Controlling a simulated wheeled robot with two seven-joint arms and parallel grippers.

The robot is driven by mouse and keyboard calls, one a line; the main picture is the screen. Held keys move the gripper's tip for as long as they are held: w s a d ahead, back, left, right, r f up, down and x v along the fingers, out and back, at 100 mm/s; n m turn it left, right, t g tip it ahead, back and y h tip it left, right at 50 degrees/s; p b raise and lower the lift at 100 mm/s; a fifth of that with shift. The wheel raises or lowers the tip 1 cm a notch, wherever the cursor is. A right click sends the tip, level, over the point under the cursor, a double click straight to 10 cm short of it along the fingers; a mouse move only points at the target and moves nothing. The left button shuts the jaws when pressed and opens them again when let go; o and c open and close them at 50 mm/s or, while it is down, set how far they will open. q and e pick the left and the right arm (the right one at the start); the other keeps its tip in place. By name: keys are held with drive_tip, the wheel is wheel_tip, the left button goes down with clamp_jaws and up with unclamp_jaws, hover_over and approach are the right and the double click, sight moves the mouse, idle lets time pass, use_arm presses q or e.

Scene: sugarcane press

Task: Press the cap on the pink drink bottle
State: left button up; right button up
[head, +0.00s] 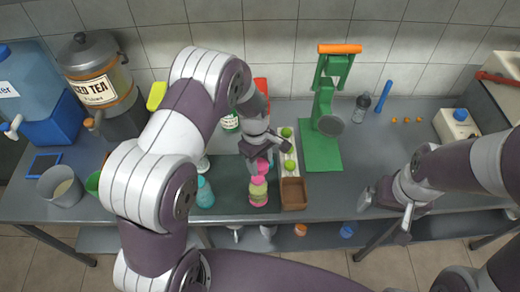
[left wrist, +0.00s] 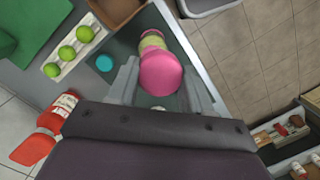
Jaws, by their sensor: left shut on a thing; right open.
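The drink bottle (head: 258,196) stands on the dark mat near the counter's front edge, with greenish and pink bands and a pink top. My left gripper (head: 261,158) is above and slightly behind it, shut on a pink cap (head: 263,165). In the left wrist view the pink cap (left wrist: 160,73) sits between the fingers of my left gripper (left wrist: 160,88), with the bottle (left wrist: 152,40) just beyond it. The cap overlaps the bottle in that view; I cannot tell whether they touch. My right gripper (head: 388,212) is open and empty over the counter's front edge at right.
A teal bottle (head: 205,193) stands left of the drink bottle. To the right are a lime tray (head: 281,151), a brown box (head: 293,193) and a green press (head: 320,152). A teal disc (left wrist: 104,63) lies on the mat.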

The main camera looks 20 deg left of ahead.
use_arm(q)
drive_tip(key=shift+w+f, duration=0.15)
drive_tip(key=shift+f, duration=0.3)
wheel_tip(320, 180, down, 6)
drive_tip(key=a+b, duration=0.1)
drive_tip(key=b, duration=0.4)
drive_tip(key=shift+w+f, duration=0.15)
drive_tip(key=shift+w, duration=0.25)
use_arm(e)
drive_tip(key=f, duration=0.3)
drive_tip(key=w+a+f, duration=0.1)
drive_tip(key=f, duration=0.1)
drive_tip(key=shift+a+f, duration=0.1)
drive_tip(key=shift+f, duration=0.1)
use_arm(q)
drive_tip(key=shift+w+a+f, duration=0.1)
drive_tip(key=shift+w+a, duration=0.05)
drive_tip(key=shift+a, duration=0.1)
use_arm(e)
drive_tip(key=shift+a+r, duration=0.1)
use_arm(q)
drive_tip(key=shift+d, duration=0.1)
use_arm(e)
drive_tip(key=shift+r, duration=0.15)
